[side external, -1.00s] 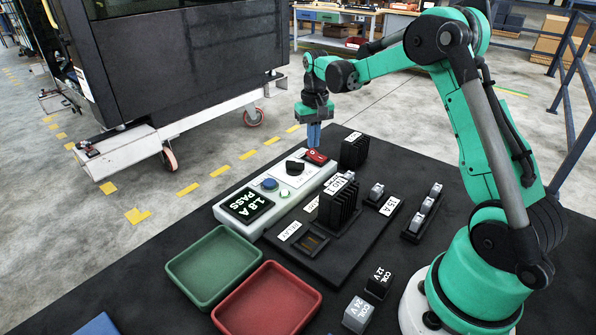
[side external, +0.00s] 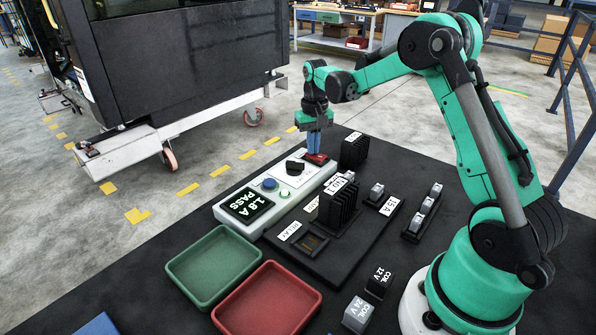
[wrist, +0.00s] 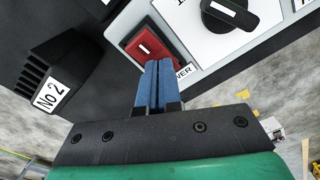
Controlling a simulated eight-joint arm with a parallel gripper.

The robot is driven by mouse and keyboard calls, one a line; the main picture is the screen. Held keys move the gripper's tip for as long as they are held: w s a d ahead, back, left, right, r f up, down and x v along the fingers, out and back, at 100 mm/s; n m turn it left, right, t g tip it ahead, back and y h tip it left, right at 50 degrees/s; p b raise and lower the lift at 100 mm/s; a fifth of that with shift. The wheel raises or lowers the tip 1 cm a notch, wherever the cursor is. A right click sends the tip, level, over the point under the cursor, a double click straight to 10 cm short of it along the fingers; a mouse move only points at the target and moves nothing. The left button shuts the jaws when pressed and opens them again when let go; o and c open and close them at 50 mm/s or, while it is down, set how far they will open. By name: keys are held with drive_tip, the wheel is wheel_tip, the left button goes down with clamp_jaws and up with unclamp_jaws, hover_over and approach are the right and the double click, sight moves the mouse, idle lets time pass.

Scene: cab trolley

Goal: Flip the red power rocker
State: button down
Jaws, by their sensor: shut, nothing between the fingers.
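The red power rocker (side external: 315,158) sits at the far end of the white test panel (side external: 227,216). In the wrist view the rocker (wrist: 146,47) shows a white "I" mark on its face. My gripper (side external: 314,152) is shut and empty, with its blue fingers pointing down at the rocker. In the wrist view the fingertips (wrist: 158,64) overlap the rocker's near edge. I cannot tell for sure whether they touch it. The fingers hide part of the label beside the rocker, which ends in "WER".
A black rotary knob (side external: 295,167), a blue button (side external: 270,184) and a display (side external: 246,206) reading "1.8 A PASS" share the panel. A black finned block (side external: 353,150) stands close to the right of the rocker. Green (side external: 172,266) and red (side external: 216,318) trays lie nearer.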

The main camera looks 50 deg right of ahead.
drive_tip(key=shift+r, duration=3.45)
drive_tip(key=s+a+r+n+t, duration=0.3)
drive_tip(key=s+a+r+t, duration=0.15)
drive_tip(key=a, duration=0.65)
drive_tip(key=s+a+f+n+t, duration=0.2)
drive_tip(key=s+a+n, duration=0.1)
drive_tip(key=s+a, duration=0.3)
drive_tip(key=shift+s+a+t, duration=0.3)
drive_tip(key=shift+s+t, duration=0.05)
drive_tip(key=shift+s, duration=0.35)
